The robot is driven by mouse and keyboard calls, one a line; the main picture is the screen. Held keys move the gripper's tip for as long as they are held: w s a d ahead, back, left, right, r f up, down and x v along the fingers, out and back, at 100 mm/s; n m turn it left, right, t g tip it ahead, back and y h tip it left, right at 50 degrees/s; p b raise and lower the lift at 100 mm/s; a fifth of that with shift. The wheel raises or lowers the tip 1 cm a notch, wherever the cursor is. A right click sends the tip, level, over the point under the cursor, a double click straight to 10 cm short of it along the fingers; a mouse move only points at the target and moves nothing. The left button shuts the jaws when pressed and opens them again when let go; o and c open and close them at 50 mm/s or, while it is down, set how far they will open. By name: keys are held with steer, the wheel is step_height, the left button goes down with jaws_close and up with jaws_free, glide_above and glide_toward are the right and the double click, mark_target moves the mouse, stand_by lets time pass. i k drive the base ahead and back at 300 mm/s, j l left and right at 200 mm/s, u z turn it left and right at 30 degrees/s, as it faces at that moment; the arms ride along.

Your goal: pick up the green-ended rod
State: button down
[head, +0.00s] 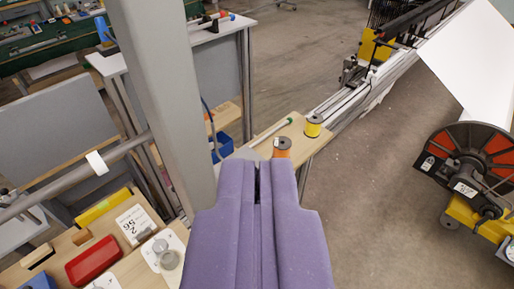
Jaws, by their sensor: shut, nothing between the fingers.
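The green-ended rod (270,132) is thin and pale and lies on a small wooden table top (306,146) beyond my gripper. Its green end points up and to the right; its lower left end comes close to my gripper's outline in the picture. My gripper (258,170) is purple and fills the lower middle of the view. Its two fingers are shut with nothing between them, and it is apart from the rod. My gripper covers part of the table's near side.
An orange spool (282,147) and a yellow spool (313,125) stand beside the rod. A grey post (160,90) rises left of it. A workbench with a red box (91,261) is at lower left. A wheeled reel (470,165) stands right. Open floor (380,210) lies between.

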mark_target(289, 120)
steer(key=z, duration=3.95)
steer(key=u, duration=3.95)
steer(key=i+l, duration=0.15)
steer(key=i, duration=0.25)
steer(key=i+l, duration=0.15)
steer(key=i, duration=0.3)
steer(key=l+z, duration=0.05)
